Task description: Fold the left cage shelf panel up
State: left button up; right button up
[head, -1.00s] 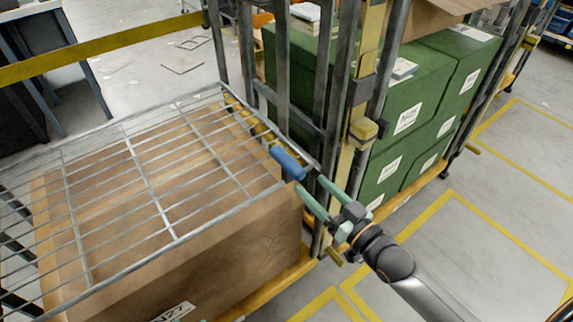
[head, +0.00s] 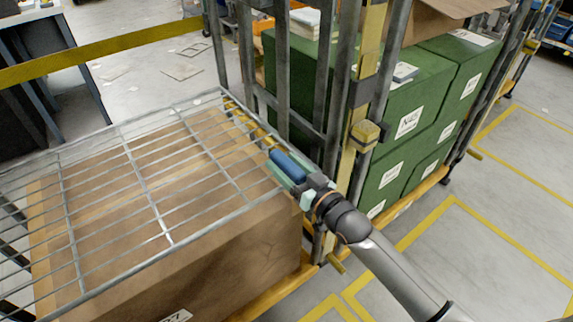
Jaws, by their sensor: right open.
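The left cage shelf panel (head: 141,166), a grey wire grid, lies roughly level above a large brown cardboard box (head: 230,262). A blue handle (head: 288,166) sits at the panel's right edge, near the cage post. My right gripper (head: 282,177) is at the blue handle, its pale green fingers on either side of it and open. I cannot tell whether the fingers touch the handle. My left gripper does not show clearly; only dark pieces appear at the left edge, under the grid.
Right of the panel, grey cage uprights (head: 340,110) and a yellow post (head: 362,100) stand close to my right arm. Green boxes (head: 415,95) fill the neighbouring cage. A yellow barrier strip (head: 110,52) crosses the upper left. The floor at right is clear, with yellow lines.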

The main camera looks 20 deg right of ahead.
grip_shut()
dwell(0.4)
dwell(0.9)
